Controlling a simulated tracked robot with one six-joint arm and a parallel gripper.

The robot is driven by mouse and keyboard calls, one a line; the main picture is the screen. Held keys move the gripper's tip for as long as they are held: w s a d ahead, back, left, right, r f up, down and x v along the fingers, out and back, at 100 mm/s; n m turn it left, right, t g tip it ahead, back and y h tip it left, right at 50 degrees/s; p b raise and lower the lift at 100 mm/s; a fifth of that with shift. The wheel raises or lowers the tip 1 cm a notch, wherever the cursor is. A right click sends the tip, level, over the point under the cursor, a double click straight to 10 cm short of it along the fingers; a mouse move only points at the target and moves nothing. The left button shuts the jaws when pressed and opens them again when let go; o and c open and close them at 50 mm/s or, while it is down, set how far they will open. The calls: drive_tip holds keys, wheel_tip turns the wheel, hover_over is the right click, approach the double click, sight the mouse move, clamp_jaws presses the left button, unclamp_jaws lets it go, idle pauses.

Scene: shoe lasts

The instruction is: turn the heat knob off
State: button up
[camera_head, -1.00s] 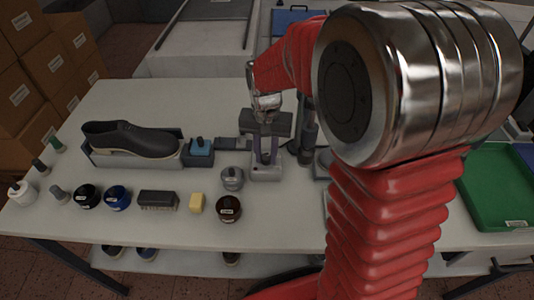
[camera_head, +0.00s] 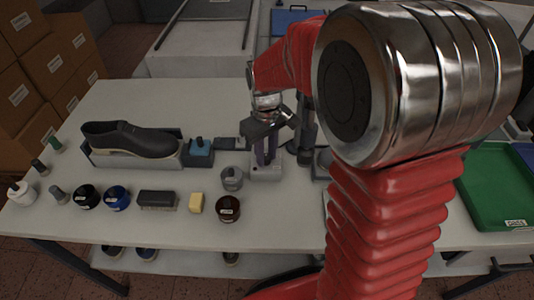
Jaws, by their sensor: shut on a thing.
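My gripper (camera_head: 266,160) points down over a small pale grey box (camera_head: 265,174) near the middle of the table. Its fingers are shut on the heat knob at the top of this box. The knob itself is hidden between and behind the fingers, so I cannot read its position. The gripper body sits tilted in the picture, turned about its downward axis.
A dark shoe (camera_head: 130,138) lies in a grey tray at left. A grey pot (camera_head: 232,178), brown jar (camera_head: 228,208), yellow block (camera_head: 196,203) and brush (camera_head: 157,199) stand close by. A green tray (camera_head: 497,190) is at right.

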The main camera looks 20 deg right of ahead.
sight(266, 158)
drive_tip(key=shift+n, duration=0.5)
drive_tip(key=o, duration=1)
drive_tip(key=shift+o, duration=0.2)
drive_tip(key=shift+r, duration=3.9)
